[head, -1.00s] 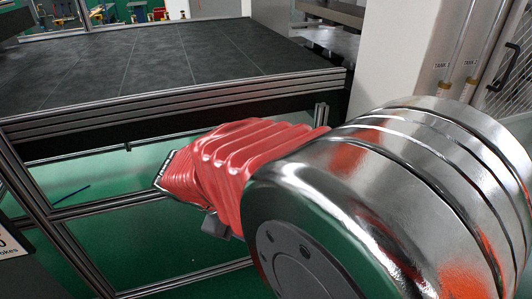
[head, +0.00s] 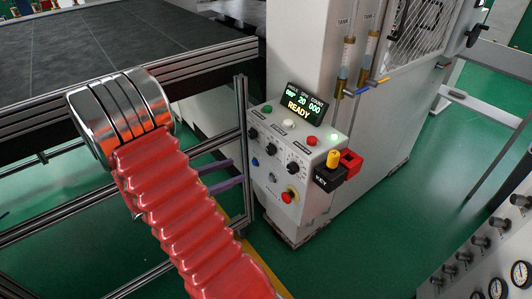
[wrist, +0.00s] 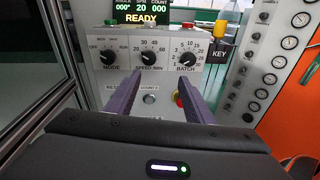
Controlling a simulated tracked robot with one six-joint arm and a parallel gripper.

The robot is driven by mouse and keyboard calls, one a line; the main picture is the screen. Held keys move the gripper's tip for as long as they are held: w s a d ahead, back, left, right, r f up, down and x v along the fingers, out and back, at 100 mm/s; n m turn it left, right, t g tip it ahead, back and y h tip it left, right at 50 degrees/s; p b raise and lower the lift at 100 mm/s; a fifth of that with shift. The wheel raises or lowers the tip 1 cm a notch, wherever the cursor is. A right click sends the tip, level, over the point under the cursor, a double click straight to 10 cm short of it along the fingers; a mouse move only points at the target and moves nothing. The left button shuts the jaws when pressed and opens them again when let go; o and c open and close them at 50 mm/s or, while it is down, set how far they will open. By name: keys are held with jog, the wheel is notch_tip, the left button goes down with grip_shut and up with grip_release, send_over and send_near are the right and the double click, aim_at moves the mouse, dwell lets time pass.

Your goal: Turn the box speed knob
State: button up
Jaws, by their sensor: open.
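The white control box (head: 262,190) stands right of centre in the head view. Its speed knob (head: 273,149) is black and is the middle one of three. In the wrist view the speed knob (wrist: 149,57) sits between the mode knob (wrist: 108,56) and the batch knob (wrist: 187,57). My gripper (head: 238,171) has purple fingers in front of the box. In the wrist view my gripper (wrist: 160,84) is open and empty, its fingertips apart on either side below the speed knob. No contact with the knob is visible.
A display (head: 304,104) on the box reads READY and 20 SPM. A yellow-and-black key piece (head: 330,170) and a red block (head: 350,163) are at the box's right side. A metal frame post (head: 243,150) stands close left of the box.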

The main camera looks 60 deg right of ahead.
aim_at(269, 152)
jog(key=shift+w+d+f+n+h, duration=0.25)
jog(key=shift+d+f+n+h, duration=0.1)
jog(key=shift+d+f+n, duration=0.15)
jog(key=shift+w+d+f+n+h, duration=0.25)
jog(key=shift+d+f+n+h, duration=0.15)
jog(key=shift+d, duration=0.1)
jog(key=x, duration=1.3)
jog(key=shift+s+d+f, duration=0.1)
jog(key=shift+s+d, duration=0.05)
jog(key=shift+d, duration=0.25)
jog(key=c, duration=1)
